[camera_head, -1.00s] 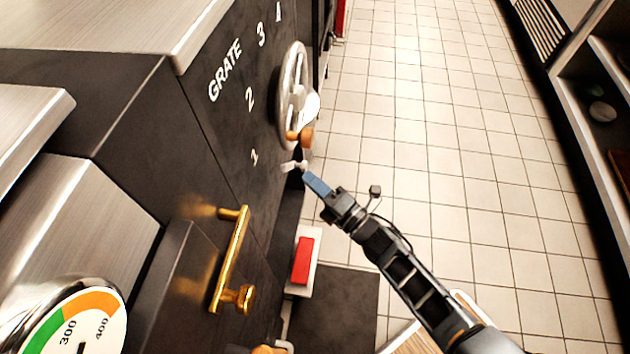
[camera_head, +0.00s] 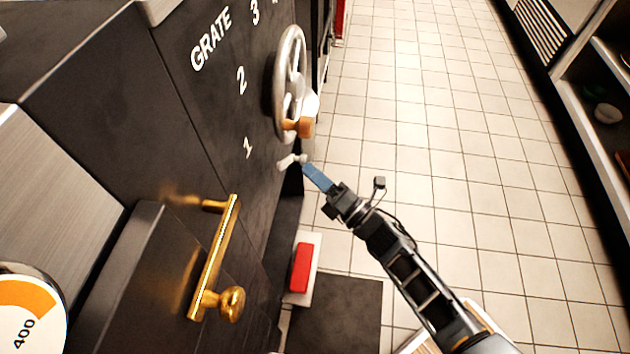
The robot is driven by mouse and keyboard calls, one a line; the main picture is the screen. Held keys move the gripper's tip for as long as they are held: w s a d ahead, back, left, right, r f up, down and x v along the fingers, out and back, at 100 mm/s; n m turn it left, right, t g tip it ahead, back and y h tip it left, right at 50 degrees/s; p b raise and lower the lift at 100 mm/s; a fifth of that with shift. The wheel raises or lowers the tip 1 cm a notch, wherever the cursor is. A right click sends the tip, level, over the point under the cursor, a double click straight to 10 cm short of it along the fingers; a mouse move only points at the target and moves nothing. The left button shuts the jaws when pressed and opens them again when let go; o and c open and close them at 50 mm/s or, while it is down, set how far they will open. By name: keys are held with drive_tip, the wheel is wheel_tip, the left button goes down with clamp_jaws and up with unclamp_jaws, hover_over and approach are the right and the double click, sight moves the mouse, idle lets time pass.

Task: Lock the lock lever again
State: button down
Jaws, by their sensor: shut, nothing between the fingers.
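The lock lever (camera_head: 288,162) is a small pale metal handle on the dark stove front, just below the handwheel (camera_head: 290,82) with its wooden knob. My gripper (camera_head: 306,168) is shut and empty. Its blue fingers reach up and left, with the tips at or very near the lever's right end. I cannot tell whether they touch it. The fingertips partly overlap the lever's end in this view.
A brass door handle (camera_head: 217,258) sticks out from the stove front at lower left. A red block on a white plate (camera_head: 301,268) sits low beside a dark mat (camera_head: 338,312). Tiled floor (camera_head: 430,140) is open at right, with shelves (camera_head: 600,100) beyond.

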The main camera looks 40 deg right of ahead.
drive_tip(key=n+b, duration=0.1)
drive_tip(key=w+d+n+t+y+b, duration=0.1)
drive_tip(key=b, duration=0.1)
drive_tip(key=shift+w+r, duration=0.1)
drive_tip(key=shift+r, duration=0.1)
drive_tip(key=shift+w+d+r, duration=0.25)
drive_tip(key=shift+r, duration=0.35)
drive_tip(key=shift+w+d+r, duration=0.25)
drive_tip(key=shift+d+r, duration=0.05)
drive_tip(key=shift+r, duration=0.25)
drive_tip(key=shift+w+d+r, duration=0.25)
drive_tip(key=shift+r, duration=0.45)
drive_tip(key=shift+b, duration=0.3)
